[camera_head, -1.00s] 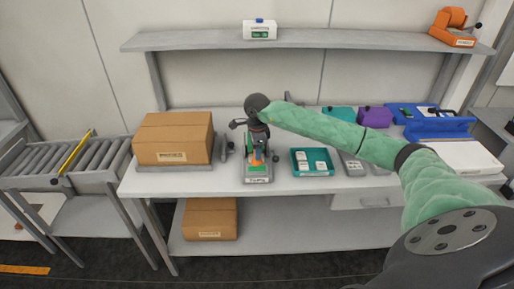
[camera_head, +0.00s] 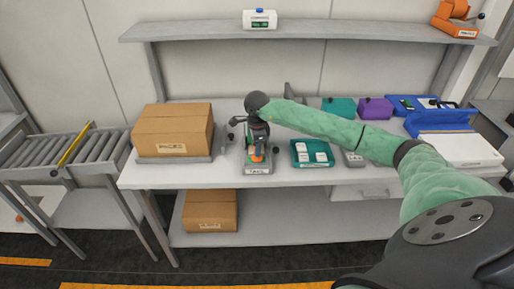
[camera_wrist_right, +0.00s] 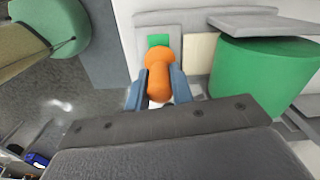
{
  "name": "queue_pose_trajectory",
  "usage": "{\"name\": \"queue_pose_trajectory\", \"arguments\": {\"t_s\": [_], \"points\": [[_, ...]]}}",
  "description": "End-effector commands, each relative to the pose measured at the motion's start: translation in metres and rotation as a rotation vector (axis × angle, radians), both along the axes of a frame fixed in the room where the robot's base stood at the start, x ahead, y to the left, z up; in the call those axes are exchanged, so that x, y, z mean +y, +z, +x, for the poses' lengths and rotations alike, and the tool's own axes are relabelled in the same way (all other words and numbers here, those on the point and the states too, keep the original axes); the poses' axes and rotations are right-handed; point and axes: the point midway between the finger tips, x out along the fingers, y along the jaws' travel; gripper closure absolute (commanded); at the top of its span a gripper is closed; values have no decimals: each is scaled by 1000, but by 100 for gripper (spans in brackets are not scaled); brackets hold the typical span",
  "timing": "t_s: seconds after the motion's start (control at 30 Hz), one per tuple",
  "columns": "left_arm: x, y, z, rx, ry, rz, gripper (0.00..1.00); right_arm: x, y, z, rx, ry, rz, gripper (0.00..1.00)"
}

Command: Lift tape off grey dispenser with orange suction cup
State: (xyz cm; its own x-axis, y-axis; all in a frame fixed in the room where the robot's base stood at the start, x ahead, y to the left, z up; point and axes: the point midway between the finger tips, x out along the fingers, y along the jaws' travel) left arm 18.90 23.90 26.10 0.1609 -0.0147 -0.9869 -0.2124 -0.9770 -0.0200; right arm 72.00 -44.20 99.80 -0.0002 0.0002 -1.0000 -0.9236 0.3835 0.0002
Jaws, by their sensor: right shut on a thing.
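The grey dispenser (camera_head: 258,170) stands near the front of the bench, with a label on its front face. My right gripper (camera_head: 257,150) is over it, pointing down. It is shut on the orange suction cup (camera_wrist_right: 158,78), which sits between the blue fingers in the wrist view. A bit of orange also shows under the gripper in the head view. A green patch (camera_wrist_right: 158,40) lies just beyond the cup, and a large green cylinder (camera_wrist_right: 262,78) is to its right. I cannot tell whether the cup touches the tape. My left gripper is not in view.
A cardboard box (camera_head: 172,128) stands left of the dispenser. A teal tray (camera_head: 312,153) with white pieces is to its right. Teal and purple boxes and a blue case (camera_head: 436,122) are farther right. A shelf (camera_head: 200,31) spans above the bench, and a roller conveyor (camera_head: 45,157) is at left.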

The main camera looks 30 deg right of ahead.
Motion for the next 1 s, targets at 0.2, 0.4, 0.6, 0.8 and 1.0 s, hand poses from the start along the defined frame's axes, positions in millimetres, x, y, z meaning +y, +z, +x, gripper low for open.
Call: {"name": "queue_pose_trajectory", "arguments": {"t_s": [0.2,0.4,0.6,0.8,1.0], "points": [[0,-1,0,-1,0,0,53,0,-1,0,0,0,0,92],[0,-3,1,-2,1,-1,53,0,-3,0,0,0,0,92],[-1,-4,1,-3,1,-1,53,0,-5,0,0,0,0,92],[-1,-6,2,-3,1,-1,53,0,-7,0,0,0,0,92],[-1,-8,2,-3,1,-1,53,0,-9,0,0,0,0,92]]}}
